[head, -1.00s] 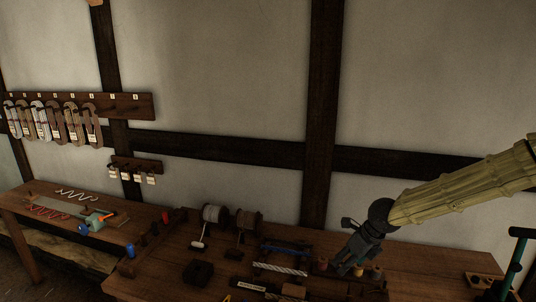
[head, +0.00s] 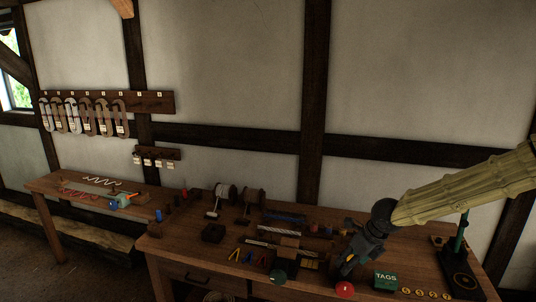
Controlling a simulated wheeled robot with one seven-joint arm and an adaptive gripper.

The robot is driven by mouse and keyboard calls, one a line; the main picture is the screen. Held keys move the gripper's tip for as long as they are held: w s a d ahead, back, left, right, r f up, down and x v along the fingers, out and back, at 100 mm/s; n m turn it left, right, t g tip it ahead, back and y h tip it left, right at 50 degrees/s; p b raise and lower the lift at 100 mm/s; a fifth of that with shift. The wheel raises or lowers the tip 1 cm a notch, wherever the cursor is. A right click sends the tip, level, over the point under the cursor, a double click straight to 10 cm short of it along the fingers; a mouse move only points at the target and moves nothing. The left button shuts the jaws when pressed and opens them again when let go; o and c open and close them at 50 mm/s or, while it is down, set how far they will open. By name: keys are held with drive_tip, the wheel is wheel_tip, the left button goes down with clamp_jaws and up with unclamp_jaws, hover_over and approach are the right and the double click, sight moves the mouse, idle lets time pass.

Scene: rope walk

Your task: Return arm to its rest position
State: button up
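My arm (head: 465,187), in a yellowish ribbed sleeve, reaches in from the right edge of the head view. My gripper (head: 346,269), dark grey, hangs at its end over the right half of the main workbench (head: 395,250), pointing down and to the left. The fingers are small and dark against the bench, so I cannot tell whether they are open or shut. No held object shows clearly. The gripper hides part of the bench behind it.
Right of the gripper are a green TAGS box (head: 386,280) and a dark stand (head: 460,262). A red disc (head: 345,290) lies just below it. Spools (head: 225,196) and rope pieces lie leftward. A side table (head: 95,192) stands left, below a rack of hanks (head: 150,102).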

drive_tip(key=s+d+f+n+g+h+b, duration=0.15)
drive_tip(key=s+f+n, duration=0.35)
drive_tip(key=f, duration=0.5)
drive_tip(key=s+f+n+h+b, duration=0.15)
drive_tip(key=s+f+n, duration=0.25)
drive_tip(key=s+f, duration=0.45)
drive_tip(key=s+f+n+g+h+b, duration=0.1)
drive_tip(key=s+f+n+b, duration=0.25)
drive_tip(key=f, duration=0.75)
drive_tip(key=s+a+f+n+b, duration=0.1)
drive_tip(key=s+f+n, duration=0.4)
drive_tip(key=s, duration=0.4)
drive_tip(key=s+a+f+n+g+y+b, duration=0.1)
drive_tip(key=s+f+n+b, duration=0.1)
drive_tip(key=s+f+n, duration=0.3)
drive_tip(key=s+a+f+n+b, duration=0.2)
drive_tip(key=s+f+n, duration=0.3)
drive_tip(key=s, duration=0.8)
drive_tip(key=shift+n+y, duration=0.3)
drive_tip(key=shift+n, duration=0.55)
